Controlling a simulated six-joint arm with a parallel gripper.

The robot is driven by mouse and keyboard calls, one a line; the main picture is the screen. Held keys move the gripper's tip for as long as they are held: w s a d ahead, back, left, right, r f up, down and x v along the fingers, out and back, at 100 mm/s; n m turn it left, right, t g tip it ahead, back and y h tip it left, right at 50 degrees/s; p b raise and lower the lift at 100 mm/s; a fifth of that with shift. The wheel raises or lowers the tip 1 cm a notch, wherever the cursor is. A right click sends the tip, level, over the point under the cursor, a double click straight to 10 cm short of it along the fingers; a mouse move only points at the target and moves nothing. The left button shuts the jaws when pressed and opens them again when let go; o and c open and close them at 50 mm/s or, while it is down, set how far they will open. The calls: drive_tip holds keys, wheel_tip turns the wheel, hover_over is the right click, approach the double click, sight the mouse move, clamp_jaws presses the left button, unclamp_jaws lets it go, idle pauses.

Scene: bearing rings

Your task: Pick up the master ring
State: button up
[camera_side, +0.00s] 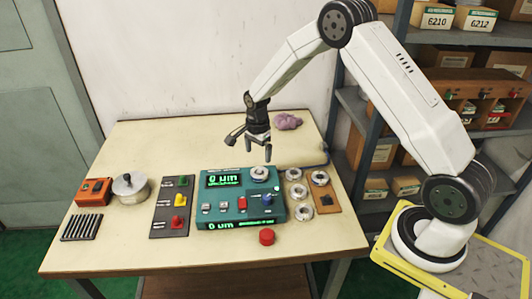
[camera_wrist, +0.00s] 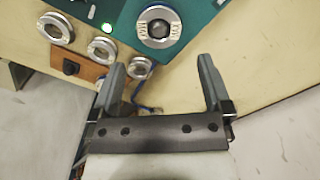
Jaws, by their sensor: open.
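A metal ring (camera_side: 259,173) sits on top of the teal gauge box. In the wrist view the ring (camera_wrist: 159,28) shows dark lettering on its face and a dark centre. Another ring (camera_side: 320,178) lies at the far end of a brown wooden board. No readable label tells me which ring is the master ring. My gripper (camera_side: 259,154) is open and empty, pointing down just above the ring on the gauge box. In the wrist view its fingers (camera_wrist: 161,66) are spread apart, with that ring beyond their tips.
Three rings (camera_side: 293,190) lie in a column between the teal gauge box (camera_side: 215,213) and the wooden board (camera_side: 330,208). A red button (camera_side: 266,237), a grey panel (camera_side: 165,222), a lidded metal pot (camera_side: 130,188) and a purple cloth (camera_side: 288,121) are also on the table.

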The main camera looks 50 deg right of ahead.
sight(259, 171)
drive_tip(key=shift+f, duration=1.25)
drive_tip(key=shift+s+f, duration=0.1)
drive_tip(key=shift+f, duration=2.5)
drive_tip(key=shift+c, duration=0.2)
drive_tip(key=shift+d, duration=0.1)
clamp_jaws()
drive_tip(key=shift+r, duration=0.15)
